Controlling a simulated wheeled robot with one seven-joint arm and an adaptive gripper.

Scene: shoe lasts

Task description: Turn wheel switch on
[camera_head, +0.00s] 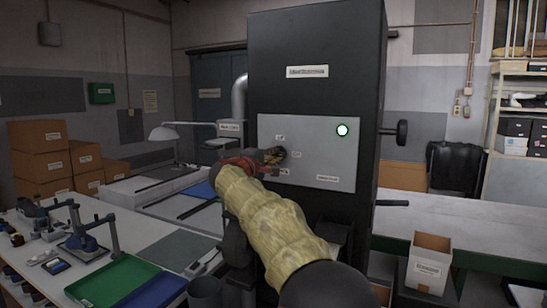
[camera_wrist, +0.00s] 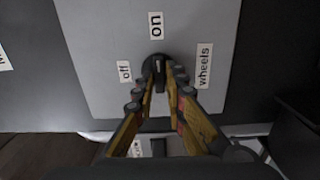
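The wheel switch is a dark round knob (camera_wrist: 157,62) with a raised handle, on a grey panel. In the wrist view "on" is above it, "off" to its left and "wheels" to its right. The handle's pale mark points up toward "on". My gripper (camera_wrist: 161,75) has its fingers on both sides of the handle, close in on it. In the head view my gripper (camera_head: 262,162) is at the left part of the panel (camera_head: 320,152) and hides much of the knob. A round light (camera_head: 342,130) at the panel's upper right glows pale green.
The panel is on a tall black cabinet (camera_head: 350,60). Green (camera_head: 115,283) and blue trays and small tools lie on the left workbench. A white table (camera_head: 470,235) and an open carton (camera_head: 428,262) stand at the right. Brown boxes (camera_head: 42,152) are stacked at the far left.

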